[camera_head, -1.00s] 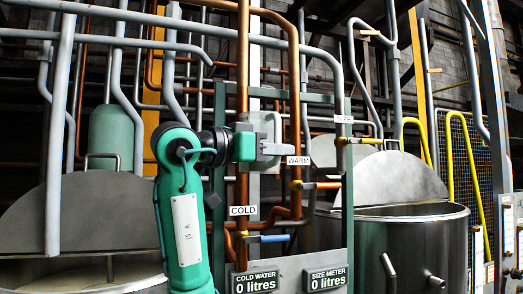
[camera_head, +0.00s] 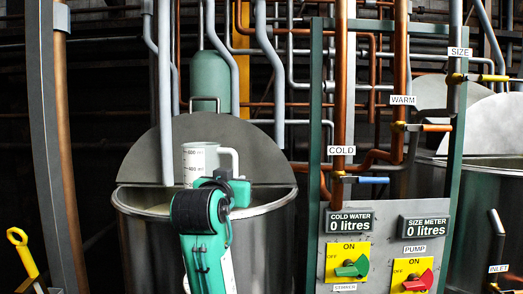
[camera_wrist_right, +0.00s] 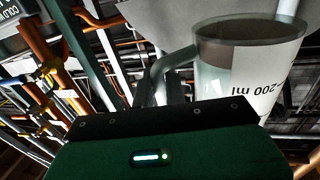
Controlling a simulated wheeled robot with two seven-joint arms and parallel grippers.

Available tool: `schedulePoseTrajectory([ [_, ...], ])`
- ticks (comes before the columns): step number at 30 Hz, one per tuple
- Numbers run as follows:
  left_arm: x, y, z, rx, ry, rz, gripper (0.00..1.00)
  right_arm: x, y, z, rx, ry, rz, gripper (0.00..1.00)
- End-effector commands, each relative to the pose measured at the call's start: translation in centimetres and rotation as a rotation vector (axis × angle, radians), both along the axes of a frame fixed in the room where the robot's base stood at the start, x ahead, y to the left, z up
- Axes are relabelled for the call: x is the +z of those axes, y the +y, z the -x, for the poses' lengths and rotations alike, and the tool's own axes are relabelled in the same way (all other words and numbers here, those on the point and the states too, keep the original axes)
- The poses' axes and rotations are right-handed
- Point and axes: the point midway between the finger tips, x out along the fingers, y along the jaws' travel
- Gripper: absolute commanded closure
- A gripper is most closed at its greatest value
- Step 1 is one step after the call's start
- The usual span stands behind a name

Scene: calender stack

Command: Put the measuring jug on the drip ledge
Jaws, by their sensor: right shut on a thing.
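The measuring jug (camera_head: 199,160) is a pale cylinder with dark graduation marks and a handle on its right side. In the head view it is held upright in front of the left vat's raised lid. My right gripper (camera_head: 225,180) is shut on the jug's handle, with its fingers mostly hidden by my green arm. In the right wrist view the jug (camera_wrist_right: 250,75) is at the upper right with its "200 ml" mark upside down. My left gripper is not in view. I cannot pick out the drip ledge.
A steel vat (camera_head: 270,235) stands behind my arm. To its right is a grey control panel (camera_head: 385,240) with dials and displays reading 0 litres. Copper pipes and the blue-handled COLD tap (camera_head: 365,180) are above it. A second vat (camera_head: 490,190) is at the right edge.

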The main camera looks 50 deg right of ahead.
Motion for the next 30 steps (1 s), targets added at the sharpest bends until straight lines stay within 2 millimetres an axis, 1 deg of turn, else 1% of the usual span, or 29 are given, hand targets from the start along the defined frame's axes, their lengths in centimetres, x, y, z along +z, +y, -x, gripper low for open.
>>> schedulePoseTrajectory([
  [1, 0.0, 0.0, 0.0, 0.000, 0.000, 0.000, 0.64, -1.3, 0.4, -0.5, 0.046, 0.004, 0.000, 1.00],
  [3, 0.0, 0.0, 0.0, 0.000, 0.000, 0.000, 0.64, -2.8, 0.9, -1.2, 0.115, 0.003, 0.002, 1.00],
  [12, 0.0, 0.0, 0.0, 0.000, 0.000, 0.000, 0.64, -8.9, 2.9, -3.1, 0.374, 0.005, 0.003, 1.00],
  [21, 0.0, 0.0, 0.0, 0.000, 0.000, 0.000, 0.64, -14.6, 4.9, -4.0, 0.610, 0.007, 0.001, 1.00],
  [30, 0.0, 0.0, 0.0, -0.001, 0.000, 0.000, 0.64, -20.4, 6.9, -4.0, 0.836, 0.008, 0.000, 1.00],
])
